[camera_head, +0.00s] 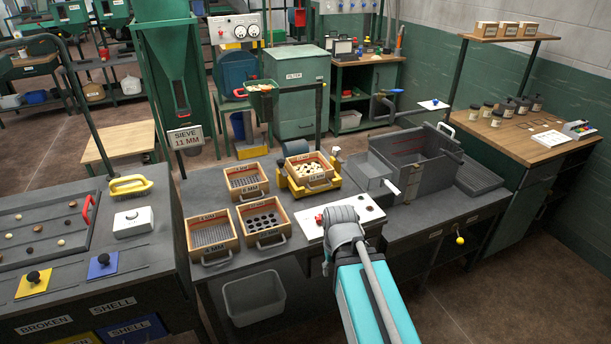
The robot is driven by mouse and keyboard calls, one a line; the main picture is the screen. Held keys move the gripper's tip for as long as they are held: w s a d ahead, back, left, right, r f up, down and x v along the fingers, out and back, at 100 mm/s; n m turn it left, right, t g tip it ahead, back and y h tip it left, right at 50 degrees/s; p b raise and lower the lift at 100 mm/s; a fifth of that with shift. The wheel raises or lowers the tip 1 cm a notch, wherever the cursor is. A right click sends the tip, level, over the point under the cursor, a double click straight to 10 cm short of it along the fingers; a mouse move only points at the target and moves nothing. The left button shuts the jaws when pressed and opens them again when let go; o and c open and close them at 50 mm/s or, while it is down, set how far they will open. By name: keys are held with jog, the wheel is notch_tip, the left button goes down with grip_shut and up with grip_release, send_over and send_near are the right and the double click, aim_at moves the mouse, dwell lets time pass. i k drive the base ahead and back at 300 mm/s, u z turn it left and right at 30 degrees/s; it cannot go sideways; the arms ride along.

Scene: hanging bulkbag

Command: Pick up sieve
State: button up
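Several wooden-framed sieves with metal handles are on the grey bench. One sieve (247,181) with small holes is at the back left. A slotted sieve (210,235) is at the front left, and a sieve with large round holes (263,220) is beside it. Another sieve (309,171), holding pale pieces, sits on a yellow cradle. Their size labels are too small to read surely. A sign (185,137) reads "SIEVE 11 MM". My teal and grey arm reaches over the bench's front edge, right of the sieves. My gripper's fingers are not visible.
A white control panel (374,207) lies partly behind my arm. A grey open box (418,158) stands to its right. A green chute (175,65) rises behind the bench. A grey bin (254,298) is below. The shell-sorting table (60,232) is at left.

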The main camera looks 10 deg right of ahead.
aim_at(311, 169)
jog(key=u, duration=0.35)
jog(key=i, duration=0.85)
jog(key=u, duration=0.05)
